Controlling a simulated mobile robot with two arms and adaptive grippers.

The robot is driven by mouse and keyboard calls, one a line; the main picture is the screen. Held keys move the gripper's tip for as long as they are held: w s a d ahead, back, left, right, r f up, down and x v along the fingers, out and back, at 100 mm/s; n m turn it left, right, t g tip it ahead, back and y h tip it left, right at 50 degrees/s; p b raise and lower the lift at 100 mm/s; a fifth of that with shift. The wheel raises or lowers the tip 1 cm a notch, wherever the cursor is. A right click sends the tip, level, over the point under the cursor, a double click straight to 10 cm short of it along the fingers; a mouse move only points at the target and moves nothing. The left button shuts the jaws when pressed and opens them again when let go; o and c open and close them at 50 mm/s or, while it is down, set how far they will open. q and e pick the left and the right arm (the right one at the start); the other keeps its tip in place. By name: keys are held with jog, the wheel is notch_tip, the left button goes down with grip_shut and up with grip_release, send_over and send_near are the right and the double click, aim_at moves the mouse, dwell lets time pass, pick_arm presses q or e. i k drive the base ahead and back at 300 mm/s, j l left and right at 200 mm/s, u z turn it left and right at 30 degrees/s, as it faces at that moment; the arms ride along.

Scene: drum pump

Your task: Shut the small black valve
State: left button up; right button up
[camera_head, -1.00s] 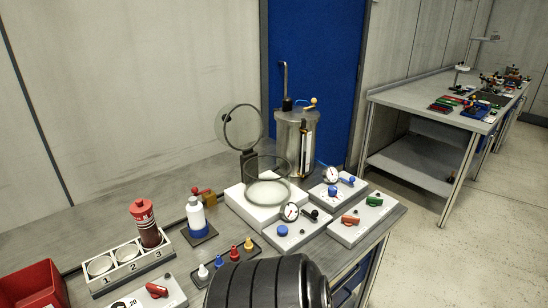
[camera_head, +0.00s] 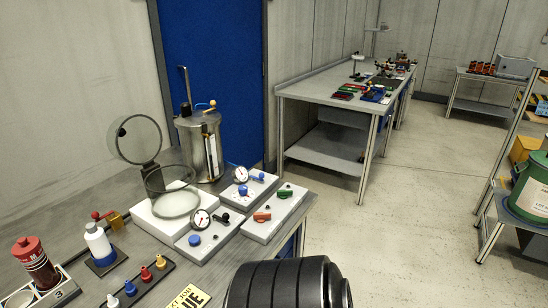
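A small black valve handle (camera_head: 223,218) sits beside a round gauge (camera_head: 201,219) on the front white panel (camera_head: 187,248), in the middle of the bench. A blue knob (camera_head: 194,240) is on the same panel. Whether the black handle is open or shut is too small to tell. Neither of my grippers is in view.
A white bottle (camera_head: 98,240) stands to the left.

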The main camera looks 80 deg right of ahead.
aim_at(225, 217)
jog(key=l+z, duration=0.1)
jog(key=z, duration=0.35)
jog(key=i+z, duration=0.15)
jog(key=z, duration=0.3)
jog(key=i+l+z, duration=0.1)
jog(key=z, duration=0.35)
jog(key=i+z, duration=0.1)
jog(key=z, duration=0.35)
jog(key=i+z, duration=0.1)
jog(key=z, duration=0.35)
